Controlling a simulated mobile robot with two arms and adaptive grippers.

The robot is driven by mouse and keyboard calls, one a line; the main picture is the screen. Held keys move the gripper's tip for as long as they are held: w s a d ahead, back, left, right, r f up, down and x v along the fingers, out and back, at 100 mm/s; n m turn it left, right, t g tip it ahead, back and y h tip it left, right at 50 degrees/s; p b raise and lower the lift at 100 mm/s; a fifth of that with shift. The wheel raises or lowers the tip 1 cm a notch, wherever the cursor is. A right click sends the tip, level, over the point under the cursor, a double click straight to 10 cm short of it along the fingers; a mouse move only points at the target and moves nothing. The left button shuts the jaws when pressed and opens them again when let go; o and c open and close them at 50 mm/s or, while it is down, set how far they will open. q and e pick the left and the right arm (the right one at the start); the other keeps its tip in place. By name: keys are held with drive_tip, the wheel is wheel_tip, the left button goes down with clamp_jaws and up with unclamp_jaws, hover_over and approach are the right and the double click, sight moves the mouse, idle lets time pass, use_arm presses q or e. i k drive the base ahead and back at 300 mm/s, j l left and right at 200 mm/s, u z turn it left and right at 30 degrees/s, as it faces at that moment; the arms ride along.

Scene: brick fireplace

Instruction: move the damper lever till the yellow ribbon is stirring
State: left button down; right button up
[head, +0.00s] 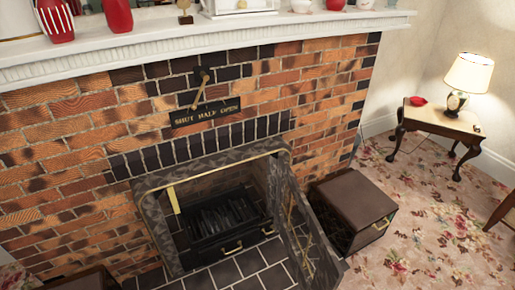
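The damper lever (199,92) is a thin tan rod on the brick chimney breast, below the mantel. It hangs from a dark pivot (204,74) and leans down and slightly left. Its lower end is at the top edge of a black plate (206,112) lettered SHUT, HALF, OPEN, between SHUT and HALF. The yellow ribbon (173,199) is a narrow strip at the left of the firebox opening, slightly tilted. One picture does not show whether it stirs. Neither of my grippers is in view.
A dark grate (225,219) stands in the firebox. An open metal screen (302,232) juts out at its right, beside a brown box (354,198). Red vases (118,15) stand on the white mantel (175,45). A lamp table (440,120) stands farther right; carpet between is clear.

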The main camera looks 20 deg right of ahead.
sight(205, 77)
drive_tip(key=l+u, duration=0.2)
drive_tip(key=l, duration=0.45)
drive_tip(key=l+u, duration=0.15)
drive_tip(key=l, duration=0.5)
drive_tip(key=l+u, duration=0.2)
drive_tip(key=l, duration=0.5)
drive_tip(key=l+u, duration=0.2)
drive_tip(key=l, duration=0.45)
drive_tip(key=k+l+u, duration=0.15)
drive_tip(key=l, duration=0.45)
